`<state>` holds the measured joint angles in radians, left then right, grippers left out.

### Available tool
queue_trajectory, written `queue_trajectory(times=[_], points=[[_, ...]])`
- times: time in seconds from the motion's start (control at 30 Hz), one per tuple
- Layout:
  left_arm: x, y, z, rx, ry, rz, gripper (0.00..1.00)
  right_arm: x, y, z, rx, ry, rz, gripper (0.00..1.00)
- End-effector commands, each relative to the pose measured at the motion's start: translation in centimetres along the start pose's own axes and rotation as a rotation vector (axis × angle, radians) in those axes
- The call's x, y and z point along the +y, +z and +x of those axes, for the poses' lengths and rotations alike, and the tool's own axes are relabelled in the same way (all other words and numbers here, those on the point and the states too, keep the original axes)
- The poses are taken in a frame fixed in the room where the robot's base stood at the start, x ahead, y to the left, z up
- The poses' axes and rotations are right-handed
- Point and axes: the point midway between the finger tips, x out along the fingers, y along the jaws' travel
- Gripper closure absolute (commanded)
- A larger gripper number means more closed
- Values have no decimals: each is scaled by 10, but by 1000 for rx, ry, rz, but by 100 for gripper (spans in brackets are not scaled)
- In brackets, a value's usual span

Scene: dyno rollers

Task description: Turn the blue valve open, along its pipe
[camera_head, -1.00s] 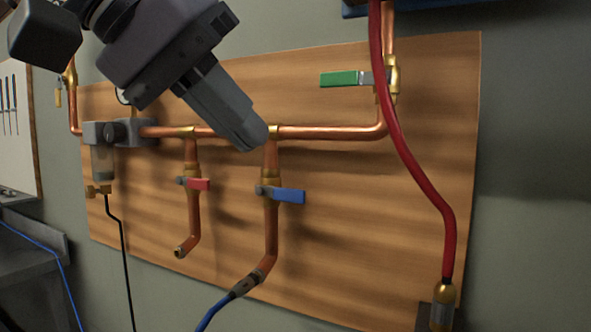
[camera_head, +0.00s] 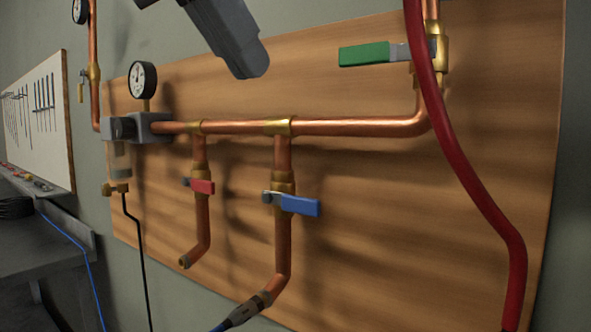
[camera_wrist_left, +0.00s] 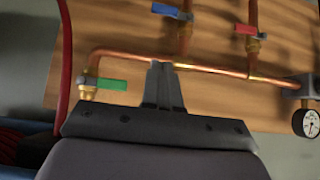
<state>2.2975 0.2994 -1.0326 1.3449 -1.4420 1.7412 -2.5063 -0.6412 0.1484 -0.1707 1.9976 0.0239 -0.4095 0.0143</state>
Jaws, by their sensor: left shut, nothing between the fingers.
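The blue valve handle (camera_head: 300,205) points to the right and slightly down, across its vertical copper pipe (camera_head: 283,245). It also shows at the top of the left wrist view (camera_wrist_left: 167,10). My left gripper (camera_head: 255,68) is shut and empty. In the head view it appears above the horizontal copper pipe (camera_head: 350,127) and above the blue valve, touching neither handle. In the left wrist view its closed fingers (camera_wrist_left: 158,70) appear over the horizontal pipe, with the blue handle beyond. My right gripper is not in view.
A red handle (camera_head: 202,187) sits on the pipe branch to the left. A green handle (camera_head: 364,54) is at upper right, beside a hanging red hose (camera_head: 465,185). A pressure gauge (camera_head: 143,79) stands at left. The wooden board (camera_head: 400,230) is clear right of the blue handle.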

Motion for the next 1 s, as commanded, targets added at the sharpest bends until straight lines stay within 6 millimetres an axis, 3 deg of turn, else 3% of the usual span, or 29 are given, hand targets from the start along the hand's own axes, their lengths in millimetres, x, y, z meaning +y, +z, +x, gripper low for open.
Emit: queue_trajectory(times=[0.2,0.33,0.8,1.0], points=[[0,0,2,-1,1,-1,100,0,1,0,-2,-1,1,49],[0,1,13,-2,3,-1,100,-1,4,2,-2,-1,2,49],[1,4,107,-3,3,1,100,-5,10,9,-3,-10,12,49],[0,24,124,-1,1,0,100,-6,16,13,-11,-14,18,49]])
